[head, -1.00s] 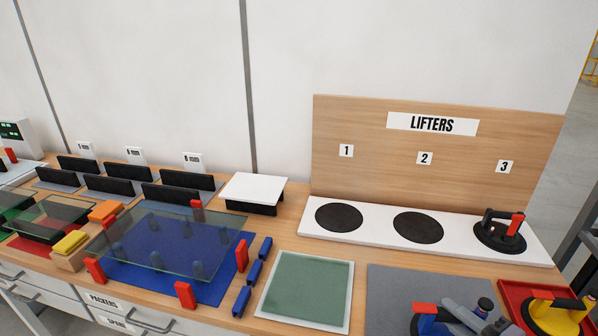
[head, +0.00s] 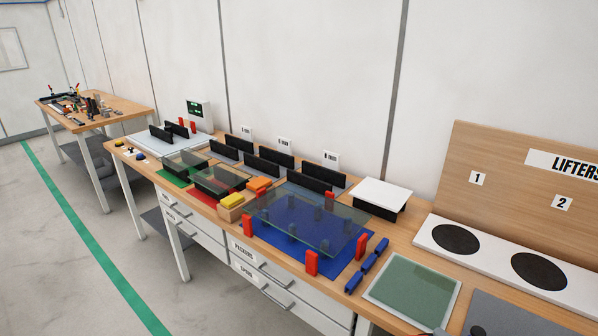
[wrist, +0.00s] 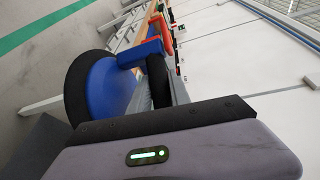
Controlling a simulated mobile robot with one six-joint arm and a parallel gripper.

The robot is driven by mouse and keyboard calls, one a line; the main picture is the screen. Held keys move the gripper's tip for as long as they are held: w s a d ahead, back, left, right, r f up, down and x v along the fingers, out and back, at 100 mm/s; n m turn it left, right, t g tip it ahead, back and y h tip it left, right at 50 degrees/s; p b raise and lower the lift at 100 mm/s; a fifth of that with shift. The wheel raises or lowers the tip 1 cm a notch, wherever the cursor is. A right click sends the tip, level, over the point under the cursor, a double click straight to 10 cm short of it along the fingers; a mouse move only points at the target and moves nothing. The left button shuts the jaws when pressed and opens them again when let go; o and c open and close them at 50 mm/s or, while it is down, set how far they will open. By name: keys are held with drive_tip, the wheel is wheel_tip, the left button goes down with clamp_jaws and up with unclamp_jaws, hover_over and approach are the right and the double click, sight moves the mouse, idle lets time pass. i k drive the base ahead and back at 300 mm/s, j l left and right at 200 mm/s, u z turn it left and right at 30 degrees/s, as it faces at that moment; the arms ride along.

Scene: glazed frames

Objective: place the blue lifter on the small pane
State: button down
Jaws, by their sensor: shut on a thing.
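My gripper (wrist: 152,80) is shut on the blue lifter (wrist: 108,84) in the wrist view. The lifter has a round blue body, a black rubber pad facing left, and a blue handle at the jaws. It is off any surface that I can see. In the head view my gripper and the lifter are not clearly visible. A small green-tinted pane (head: 412,288) lies flat on a white-edged pad at the bench front right. Smaller clear panes (head: 222,181) stand over the red and green mats at left. I cannot tell which one is meant.
A larger glass pane (head: 312,222) is raised over a blue mat, with red blocks (head: 311,263) at its edges. Blue blocks (head: 368,266) lie beside the green-tinted pane. A white-topped stand (head: 381,192) and the lifter board (head: 500,185) are behind. The floor at left is clear.

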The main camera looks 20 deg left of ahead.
sight(219, 176)
drive_tip(key=j+u, duration=0.15)
drive_tip(key=u, duration=0.3)
drive_tip(key=i+j+u, duration=0.1)
drive_tip(key=u, duration=0.4)
drive_tip(key=i+j+u, duration=0.1)
drive_tip(key=u, duration=0.85)
drive_tip(key=i+j+u, duration=0.2)
drive_tip(key=i, duration=0.6)
drive_tip(key=i+j+u, duration=0.2)
drive_tip(key=i, duration=0.55)
drive_tip(key=i+z, duration=0.15)
drive_tip(key=z, duration=0.25)
drive_tip(key=i+z, duration=0.15)
drive_tip(key=z, duration=0.3)
drive_tip(key=i+j+z, duration=0.15)
drive_tip(key=z, duration=0.25)
drive_tip(key=i+j+z, duration=0.1)
drive_tip(key=z, duration=0.3)
drive_tip(key=i+z, duration=0.3)
drive_tip(key=i, duration=0.2)
drive_tip(key=i+z, duration=0.3)
drive_tip(key=i, duration=0.2)
drive_tip(key=j, duration=0.1)
